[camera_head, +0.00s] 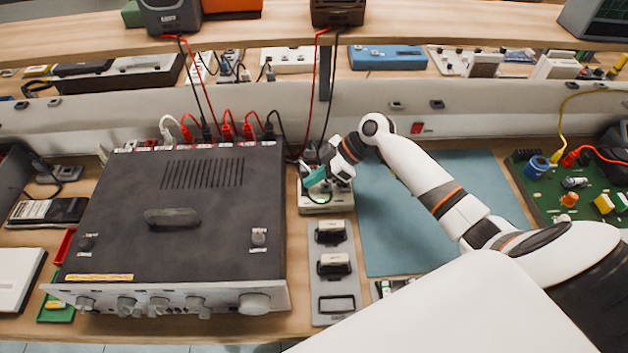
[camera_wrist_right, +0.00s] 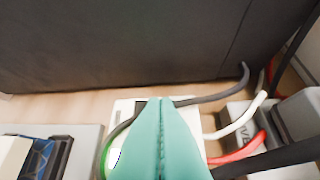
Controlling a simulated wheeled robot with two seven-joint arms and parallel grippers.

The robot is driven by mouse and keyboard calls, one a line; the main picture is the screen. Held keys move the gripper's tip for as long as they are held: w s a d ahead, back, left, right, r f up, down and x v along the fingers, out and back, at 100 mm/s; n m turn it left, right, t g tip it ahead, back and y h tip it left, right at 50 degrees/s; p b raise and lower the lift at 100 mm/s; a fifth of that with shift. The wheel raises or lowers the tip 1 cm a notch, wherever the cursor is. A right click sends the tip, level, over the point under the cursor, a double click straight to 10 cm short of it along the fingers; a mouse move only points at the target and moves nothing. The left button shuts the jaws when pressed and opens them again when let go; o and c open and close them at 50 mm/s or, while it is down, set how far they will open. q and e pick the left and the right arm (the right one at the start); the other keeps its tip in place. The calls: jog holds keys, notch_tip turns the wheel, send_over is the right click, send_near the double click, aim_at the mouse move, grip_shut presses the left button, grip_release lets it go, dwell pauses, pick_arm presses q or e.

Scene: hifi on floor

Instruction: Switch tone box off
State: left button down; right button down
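I cannot tell for certain which unit is the tone box. A small white box (camera_head: 326,208) with cables stands right of a big dark amplifier-like box (camera_head: 205,210). My right gripper (camera_head: 314,177) has teal fingers and is over this white box. In the right wrist view the fingers (camera_wrist_right: 162,140) are pressed together with nothing seen between them. They cover the middle of the white box (camera_wrist_right: 124,106), so any switch there is hidden. Whether the fingertips touch it is unclear. My left gripper is not in view.
A grey plate (camera_head: 335,275) with black-and-white modules lies in front of the white box. A green circuit board (camera_head: 550,200) lies at far right. Red and black cables (camera_head: 228,127) run behind the dark box.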

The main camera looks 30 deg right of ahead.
jog(key=b+v, duration=0.2)
jog(key=v, duration=1)
jog(key=a+r+p, duration=0.2)
jog(key=r+p, duration=0.1)
jog(key=p, duration=0.1)
jog(key=shift+a, duration=0.2)
